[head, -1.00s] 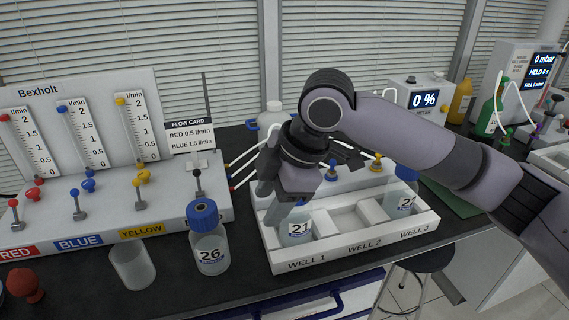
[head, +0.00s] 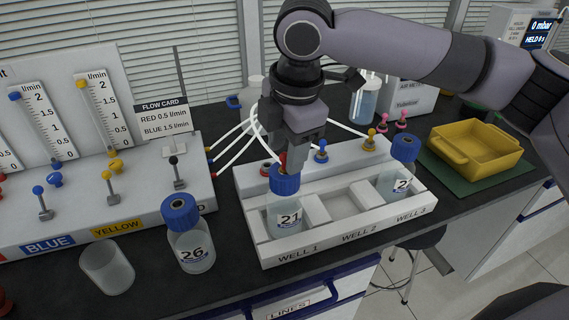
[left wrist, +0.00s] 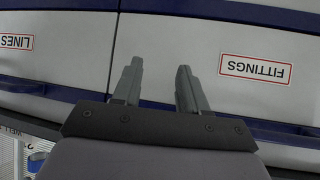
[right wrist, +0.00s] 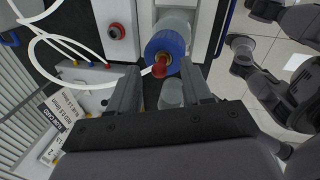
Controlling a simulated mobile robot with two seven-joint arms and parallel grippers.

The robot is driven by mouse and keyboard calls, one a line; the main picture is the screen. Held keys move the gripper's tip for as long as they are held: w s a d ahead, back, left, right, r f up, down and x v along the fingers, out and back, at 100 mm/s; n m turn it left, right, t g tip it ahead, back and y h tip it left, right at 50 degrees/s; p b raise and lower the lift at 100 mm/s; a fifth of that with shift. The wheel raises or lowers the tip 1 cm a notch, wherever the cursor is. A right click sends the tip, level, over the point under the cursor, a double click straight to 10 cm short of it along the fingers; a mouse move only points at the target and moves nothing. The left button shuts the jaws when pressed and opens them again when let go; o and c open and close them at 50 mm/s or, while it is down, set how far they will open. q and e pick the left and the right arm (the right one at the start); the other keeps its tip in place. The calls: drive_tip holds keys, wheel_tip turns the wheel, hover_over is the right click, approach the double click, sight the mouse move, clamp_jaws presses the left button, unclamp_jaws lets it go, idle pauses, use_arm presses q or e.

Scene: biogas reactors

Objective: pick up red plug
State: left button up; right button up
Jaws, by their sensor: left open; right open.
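The red plug (right wrist: 160,67) is on the end of a white tube, by the blue cap of the bottle in well 1. In the head view a bit of the red plug (head: 283,158) shows beside my right gripper (head: 292,165), above bottle 21 (head: 284,213). In the right wrist view my right gripper (right wrist: 160,78) is open, and the plug lies near its fingertips, between their lines. I cannot tell whether the plug touches the cap. My left gripper (left wrist: 156,80) is open and empty in front of drawer fronts.
The white rack (head: 315,243) also holds a bottle in well 3 (head: 397,180); well 2 is empty. A red port (right wrist: 117,30) is on its back panel. Bottle 26 (head: 190,240) and an empty beaker (head: 107,268) stand left. A yellow tray (head: 475,150) is right.

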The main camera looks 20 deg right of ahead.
drive_tip(key=shift+f, duration=0.5)
drive_tip(key=shift+c, duration=0.3)
drive_tip(key=shift+w, duration=0.1)
clamp_jaws()
